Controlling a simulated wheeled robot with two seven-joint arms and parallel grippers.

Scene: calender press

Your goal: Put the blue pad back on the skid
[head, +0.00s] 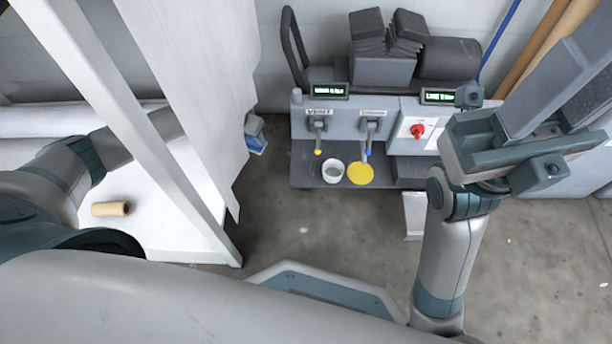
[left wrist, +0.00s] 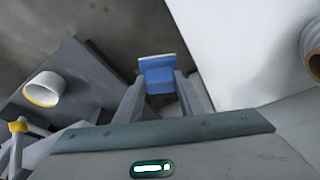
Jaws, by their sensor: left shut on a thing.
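The blue pad (head: 257,145) is a small block with a pale edge, held in the air beside the hanging white sheet. In the left wrist view the blue pad (left wrist: 158,78) sits between the fingertips of my left gripper (left wrist: 160,90), which is shut on it. In the head view my left gripper (head: 254,124) is partly hidden by the sheet. The grey unit with two taps (head: 338,124), which seems to be the skid, stands to the right of the pad, apart from it. My right gripper (head: 560,90) is raised at the right; its fingertips are not clear.
On the unit's dark ledge (head: 310,172) stand a white cup (head: 333,171) and a yellow disc (head: 361,174). A red knob (head: 418,131) is on its front. The white sheet (head: 205,90) and a slanted white post (head: 130,110) are at left. A tan roll (head: 111,209) lies on a white surface.

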